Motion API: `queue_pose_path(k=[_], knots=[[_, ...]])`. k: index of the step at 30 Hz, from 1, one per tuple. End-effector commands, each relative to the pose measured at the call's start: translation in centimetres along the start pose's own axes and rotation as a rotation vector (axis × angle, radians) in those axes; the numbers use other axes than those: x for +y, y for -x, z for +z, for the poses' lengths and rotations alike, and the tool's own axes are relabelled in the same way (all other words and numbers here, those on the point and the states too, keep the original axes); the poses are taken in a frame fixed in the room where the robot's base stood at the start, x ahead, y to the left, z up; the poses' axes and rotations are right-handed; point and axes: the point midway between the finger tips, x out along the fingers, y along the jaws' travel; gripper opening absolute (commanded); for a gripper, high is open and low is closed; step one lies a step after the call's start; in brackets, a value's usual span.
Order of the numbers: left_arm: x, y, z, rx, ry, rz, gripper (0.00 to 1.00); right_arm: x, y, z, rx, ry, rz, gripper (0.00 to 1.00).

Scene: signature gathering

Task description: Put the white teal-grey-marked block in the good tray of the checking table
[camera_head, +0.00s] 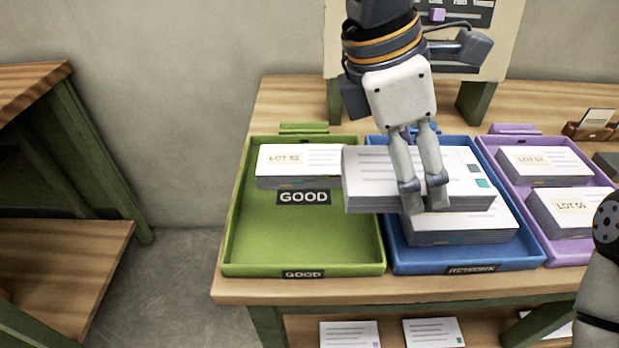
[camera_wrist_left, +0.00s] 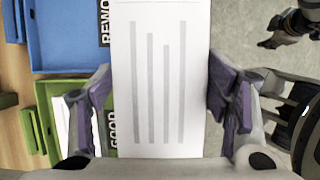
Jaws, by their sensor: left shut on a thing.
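My left gripper (camera_head: 424,200) is shut on the white block (camera_head: 365,187) with teal and grey marks at its right end. It holds the block above the blue rework tray (camera_head: 410,260), with the left end reaching over the right edge of the green good tray (camera_head: 300,245). In the left wrist view the block (camera_wrist_left: 160,90) lies between the two purple-padded fingers. The good tray has one white block labelled LOT 52 (camera_head: 320,160) at its back; its front is bare. Dark parts, seemingly of my right gripper (camera_wrist_left: 290,28), show in the left wrist view; their opening is unclear.
Another white block (camera_head: 460,230) lies in the rework tray below the held one. A purple tray (camera_head: 565,248) at the right holds labelled blocks (camera_head: 543,165). A board (camera_head: 500,50) stands behind the trays. A wooden shelf unit (camera_head: 60,240) stands left, across a floor gap.

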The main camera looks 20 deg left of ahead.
Motion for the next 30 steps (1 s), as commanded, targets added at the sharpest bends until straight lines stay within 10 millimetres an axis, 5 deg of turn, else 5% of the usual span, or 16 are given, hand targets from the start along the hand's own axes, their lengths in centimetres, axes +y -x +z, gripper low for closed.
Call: queue_pose_path(k=[8,13,21,30], knots=[[2.6,0.0,-8.5,-0.002,0.013,0.005,0.34,0.0,0.7,-0.3,0.016,0.001,-0.001,0.4],[3.6,-2.6,-12.9,0.001,0.01,-0.001,0.34,0.0,0.3,-0.1,0.008,0.001,-0.001,0.4],[4.2,-5.5,-16.2,0.004,0.007,-0.003,0.34,0.0,-0.1,0.1,-0.004,0.0,0.0,0.4],[4.3,-6.8,-16.7,-0.001,0.005,0.004,0.34,0.0,-0.2,0.2,-0.008,0.001,0.0,0.4]])
